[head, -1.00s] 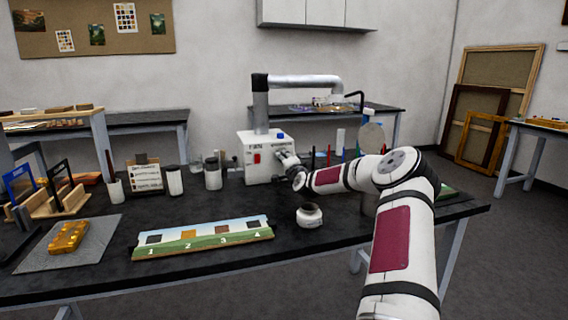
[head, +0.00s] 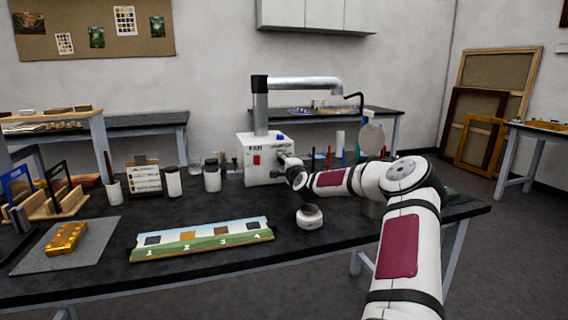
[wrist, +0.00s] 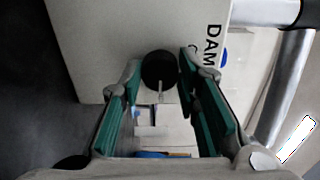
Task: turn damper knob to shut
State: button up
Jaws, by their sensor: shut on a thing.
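The damper knob (wrist: 159,68) is round and black with a pale pointer, which points toward the bottom of the wrist view. It sits on the face of the white fan box (head: 253,172), beside lettering of which "DAM" is readable. My gripper (wrist: 160,80) is shut on the knob, with one green-padded finger on either side. In the head view my gripper (head: 285,165) is at the box's right front side, and the knob cannot be made out there. The box also carries a red switch (head: 257,160) and a blue part (head: 281,137) on top.
A small white pot (head: 310,217) stands below my forearm. A painted, numbered strip (head: 203,239) lies at the front. Brushes and bottles stand behind my forearm.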

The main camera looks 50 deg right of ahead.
jog(key=o, duration=1.2)
jog(key=shift+c, duration=0.2)
jog(key=v, duration=1.2)
